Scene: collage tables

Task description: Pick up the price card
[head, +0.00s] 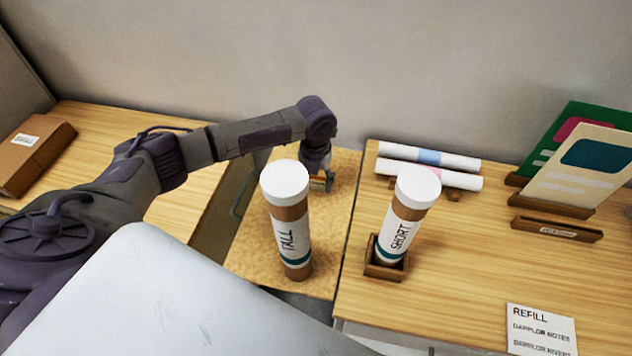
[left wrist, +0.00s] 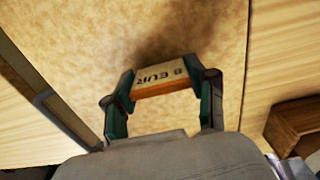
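The price card (left wrist: 160,78) is a small pale block with an orange edge. It reads "8 EUR", upside down in the left wrist view. My left gripper (left wrist: 162,88) has one finger against each end of the card and is shut on it. In the head view my left gripper (head: 322,183) points down over the cork-like middle surface, behind the TALL tube, and only a sliver of the card shows. I cannot tell whether the card touches the surface. My right gripper is not in view.
The TALL tube (head: 290,225) stands close in front of my left gripper. The SHORT tube (head: 402,225) leans in a wooden holder (head: 385,270) on the right table. Rolled papers (head: 430,155), sample cards (head: 585,168) and a REFILL sheet (head: 541,330) are farther right. A brown box (head: 35,155) lies left.

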